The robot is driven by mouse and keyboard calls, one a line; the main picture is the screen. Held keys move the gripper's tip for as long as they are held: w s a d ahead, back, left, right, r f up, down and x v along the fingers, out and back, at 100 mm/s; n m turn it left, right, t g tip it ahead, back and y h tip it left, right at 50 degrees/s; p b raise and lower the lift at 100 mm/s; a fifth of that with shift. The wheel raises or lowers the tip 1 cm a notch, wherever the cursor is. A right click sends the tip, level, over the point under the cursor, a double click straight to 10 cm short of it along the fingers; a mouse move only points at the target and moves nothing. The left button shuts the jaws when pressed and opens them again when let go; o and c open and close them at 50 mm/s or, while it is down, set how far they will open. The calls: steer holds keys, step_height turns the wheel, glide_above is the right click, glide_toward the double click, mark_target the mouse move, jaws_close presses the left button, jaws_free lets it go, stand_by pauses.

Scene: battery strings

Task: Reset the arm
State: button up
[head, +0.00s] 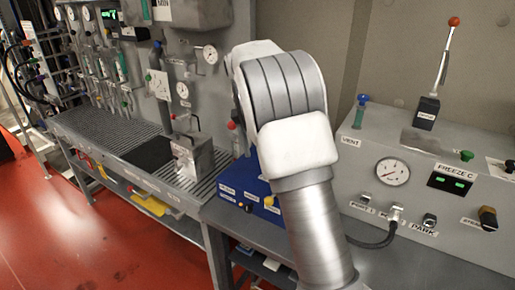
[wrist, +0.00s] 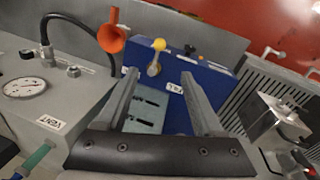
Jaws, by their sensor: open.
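My arm (head: 290,130) rises through the middle of the head view and folds over at its elbow. My gripper is hidden there. In the wrist view my gripper (wrist: 158,76) has its two fingers wide apart with nothing held between them. Beyond and below the fingers is a blue box (wrist: 205,80) with a yellow-knobbed lever (wrist: 156,58). I see no contact between the fingers and the box. The blue box also shows in the head view (head: 232,188), partly hidden behind my arm.
A grey console (head: 440,190) with a gauge, knobs and a red-tipped lever (head: 447,50) stands right. A metal box (head: 192,158) sits on the slatted bench (head: 85,122) at left. An orange funnel-like piece (wrist: 112,36) is near the left fingertip. Red floor is clear at lower left.

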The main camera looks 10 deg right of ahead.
steer(key=s+r+n+t+y, duration=0.1)
steer(key=s+r+n+t, duration=0.1)
steer(key=s+r, duration=0.45)
steer(key=s+r+n+t+y, duration=0.1)
steer(key=s+r, duration=0.2)
steer(key=s, duration=0.6)
steer(key=s+a+f+n+t, duration=0.1)
steer(key=s+n+t, duration=0.1)
steer(key=s, duration=0.6)
steer(key=s+f+n+t, duration=0.1)
steer(key=s+f, duration=0.1)
steer(key=s, duration=0.6)
steer(key=shift+s+a+f+n+t, duration=0.15)
steer(key=shift+s+a+n+t, duration=0.05)
steer(key=shift+a+n+t, duration=0.2)
steer(key=shift+c, duration=1.4)
steer(key=shift+d, duration=0.25)
